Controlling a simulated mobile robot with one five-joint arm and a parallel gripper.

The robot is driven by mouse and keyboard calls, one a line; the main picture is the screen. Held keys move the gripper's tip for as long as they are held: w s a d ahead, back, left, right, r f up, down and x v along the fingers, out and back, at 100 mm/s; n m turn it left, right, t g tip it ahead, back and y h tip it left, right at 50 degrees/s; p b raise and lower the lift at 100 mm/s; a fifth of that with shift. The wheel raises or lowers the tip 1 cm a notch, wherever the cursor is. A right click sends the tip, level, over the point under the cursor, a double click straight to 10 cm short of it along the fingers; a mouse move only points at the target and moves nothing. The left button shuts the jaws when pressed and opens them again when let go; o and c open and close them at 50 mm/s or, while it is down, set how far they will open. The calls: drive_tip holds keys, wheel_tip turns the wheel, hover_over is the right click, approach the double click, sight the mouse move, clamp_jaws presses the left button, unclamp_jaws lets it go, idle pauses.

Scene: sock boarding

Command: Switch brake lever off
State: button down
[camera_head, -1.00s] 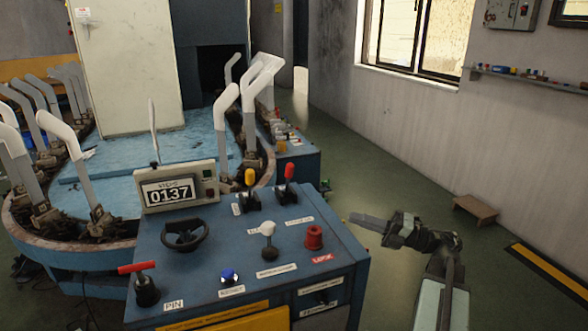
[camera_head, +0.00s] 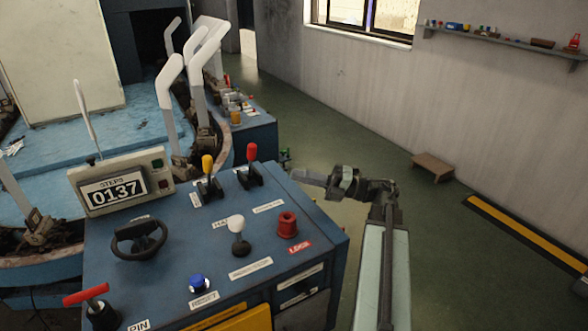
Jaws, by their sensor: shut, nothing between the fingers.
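The blue control console (camera_head: 185,255) stands in front of me. On its top are a yellow-handled lever (camera_head: 208,164) and a red-handled lever (camera_head: 252,153) in black bases, both upright. A white-knobbed lever (camera_head: 237,225) stands nearer, beside a red knob (camera_head: 288,225) labelled LOCK. A red T-handle (camera_head: 86,295) is at the front left by the PIN label. I cannot read which lever is marked as the brake. My gripper (camera_head: 296,175) is shut and empty, pointing left just beyond the console's right edge, apart from the levers.
A display (camera_head: 120,185) reads 0137. A black wheel (camera_head: 139,238) and a blue RESET button (camera_head: 199,284) are on the console. The machine with white sock forms (camera_head: 171,85) is behind. Floor is open at right, with a small wooden step (camera_head: 433,167) by the wall.

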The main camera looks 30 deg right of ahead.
sight(251, 162)
drive_tip(key=w+a+r+p, duration=0.2)
drive_tip(key=w+a+r, duration=0.1)
drive_tip(key=w+a, duration=0.3)
drive_tip(key=shift+w+a+p, duration=0.3)
drive_tip(key=shift+w+a, duration=0.05)
drive_tip(key=shift+w, duration=0.55)
drive_tip(key=shift+a, duration=0.1)
